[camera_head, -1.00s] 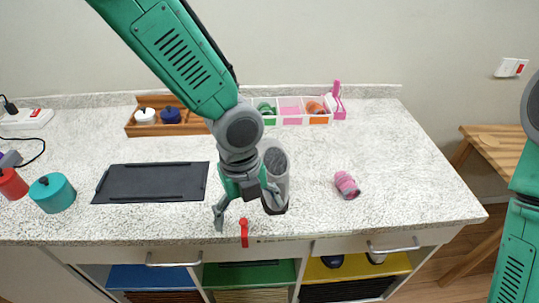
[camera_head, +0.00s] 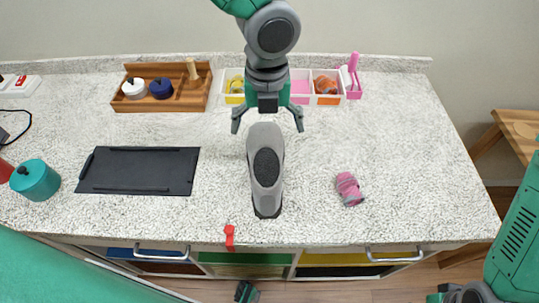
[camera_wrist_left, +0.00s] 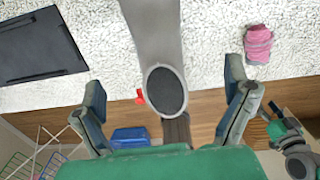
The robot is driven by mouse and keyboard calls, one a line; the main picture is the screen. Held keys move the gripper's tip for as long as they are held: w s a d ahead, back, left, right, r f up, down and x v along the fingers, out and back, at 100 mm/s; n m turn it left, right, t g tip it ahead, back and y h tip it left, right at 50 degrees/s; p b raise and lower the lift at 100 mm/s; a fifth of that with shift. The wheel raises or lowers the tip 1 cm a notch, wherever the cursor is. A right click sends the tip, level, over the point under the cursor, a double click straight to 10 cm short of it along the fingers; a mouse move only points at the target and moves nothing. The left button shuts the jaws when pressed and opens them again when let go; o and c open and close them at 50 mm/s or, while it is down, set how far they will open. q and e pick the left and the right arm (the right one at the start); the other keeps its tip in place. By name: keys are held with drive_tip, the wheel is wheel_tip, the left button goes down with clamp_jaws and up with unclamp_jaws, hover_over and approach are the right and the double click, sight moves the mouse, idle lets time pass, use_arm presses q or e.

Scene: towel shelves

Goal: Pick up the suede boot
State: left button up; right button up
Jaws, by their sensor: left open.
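In the left wrist view, the boot (camera_wrist_left: 155,35) lies between the spread fingers of the left gripper (camera_wrist_left: 167,95), with the dark oval nearest. I cannot tell whether a finger touches it. Part of my right gripper (camera_wrist_left: 285,130) shows at the lower right edge of the wrist view; its jaws are unclear.
A pink rolled cloth (camera_head: 349,189) lies right of the boot, and a black tray (camera_head: 138,170) lies left. A small red item (camera_head: 230,237) is at the front edge. A wooden organiser (camera_head: 185,102) and a white divided box (camera_head: 300,98) stand behind. A teal pot (camera_head: 36,180) is far left.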

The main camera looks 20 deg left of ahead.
sight(264, 155)
use_arm(q)
drive_tip(key=f, duration=0.3)
drive_tip(key=shift+s+d+f, duration=0.2)
drive_tip(key=shift+d+f, duration=0.1)
drive_tip(key=f, duration=0.2)
drive_tip(key=a+f, duration=0.1)
drive_tip(key=shift+w+a+f, duration=0.2)
drive_tip(key=shift+f, duration=0.15)
drive_tip(key=shift+a+f, duration=0.3)
drive_tip(key=shift+f, duration=0.3)
drive_tip(key=f, duration=0.1)
drive_tip(key=f+p, duration=0.1)
drive_tip(key=f, duration=0.1)
drive_tip(key=shift+d+f, duration=0.25)
drive_tip(key=shift+d, duration=0.15)
drive_tip(key=shift+d+f, duration=0.25)
drive_tip(key=shift+w+d, duration=0.1)
drive_tip(key=shift+d, duration=0.2)
drive_tip(key=shift+a, duration=0.55)
drive_tip(key=c, duration=1.5)
drive_tip(key=shift+a, duration=0.15)
drive_tip(key=shift+c, duration=0.7)
use_arm(e)
drive_tip(key=shift+s+a+r, duration=0.25)
drive_tip(key=shift+r, duration=0.35)
